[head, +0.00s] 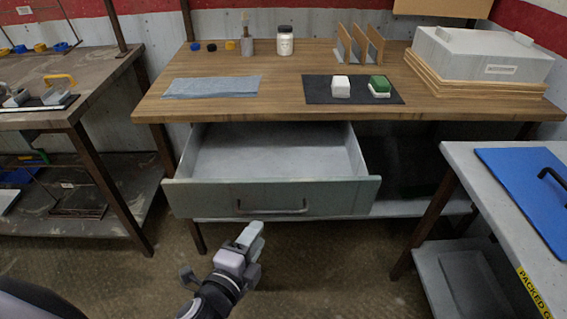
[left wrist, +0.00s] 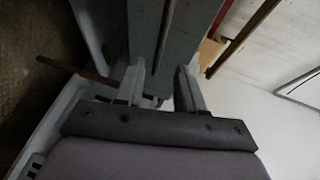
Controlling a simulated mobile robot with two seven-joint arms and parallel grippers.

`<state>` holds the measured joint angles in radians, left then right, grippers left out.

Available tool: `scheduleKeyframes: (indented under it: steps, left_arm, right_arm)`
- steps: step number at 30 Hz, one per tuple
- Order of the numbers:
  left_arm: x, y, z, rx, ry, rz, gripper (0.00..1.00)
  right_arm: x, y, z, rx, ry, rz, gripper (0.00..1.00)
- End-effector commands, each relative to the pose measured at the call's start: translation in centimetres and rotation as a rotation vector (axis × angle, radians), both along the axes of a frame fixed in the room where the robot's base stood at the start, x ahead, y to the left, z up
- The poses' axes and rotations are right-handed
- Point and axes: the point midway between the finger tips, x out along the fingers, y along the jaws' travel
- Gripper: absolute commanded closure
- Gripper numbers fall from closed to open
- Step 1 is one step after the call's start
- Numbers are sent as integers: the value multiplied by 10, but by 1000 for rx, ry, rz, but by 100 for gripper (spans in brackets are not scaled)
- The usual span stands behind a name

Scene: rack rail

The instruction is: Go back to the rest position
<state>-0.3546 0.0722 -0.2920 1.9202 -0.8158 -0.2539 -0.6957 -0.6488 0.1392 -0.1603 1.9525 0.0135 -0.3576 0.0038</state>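My left gripper (head: 251,236) is in front of and below the open drawer's front panel (head: 200,197), left of the drawer handle's middle (head: 272,211). In the left wrist view my gripper (left wrist: 160,88) has its two fingers apart, with nothing held between them. The panel (left wrist: 147,30) and the bar handle (left wrist: 166,35) show beyond the fingertips. A gap to the handle seems to show, but its size is hard to tell. The drawer is pulled out and looks empty inside. My right gripper is in neither view.
The wooden workbench (head: 290,111) holds a grey cloth (head: 212,87), a black mat (head: 318,94) with white and green-topped blocks, a white jar (head: 285,41) and a grey case (head: 470,62). A side table with a blue board (head: 520,185) stands at right. Floor before the drawer is clear.

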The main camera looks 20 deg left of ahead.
Motion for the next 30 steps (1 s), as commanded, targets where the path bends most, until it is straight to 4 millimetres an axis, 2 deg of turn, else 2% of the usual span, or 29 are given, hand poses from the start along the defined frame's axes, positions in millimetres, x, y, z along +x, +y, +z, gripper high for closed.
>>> scheduleKeyframes:
  steps: [5,8,15,21,25,30]
  left_arm:
    - [-3,2,-2,-40,21,10,62]
    - [-15,9,-11,-178,91,47,62]
    - [-71,32,-46,-786,373,272,62]
    - [-111,41,-64,-1170,532,463,62]
    - [-122,43,-69,-1280,571,524,62]
    - [-123,44,-70,-1303,577,535,62]
  right_arm:
    - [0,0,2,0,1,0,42]
    - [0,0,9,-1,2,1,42]
    - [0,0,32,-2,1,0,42]
    - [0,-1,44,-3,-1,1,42]
    - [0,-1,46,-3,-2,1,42]
    - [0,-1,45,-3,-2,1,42]
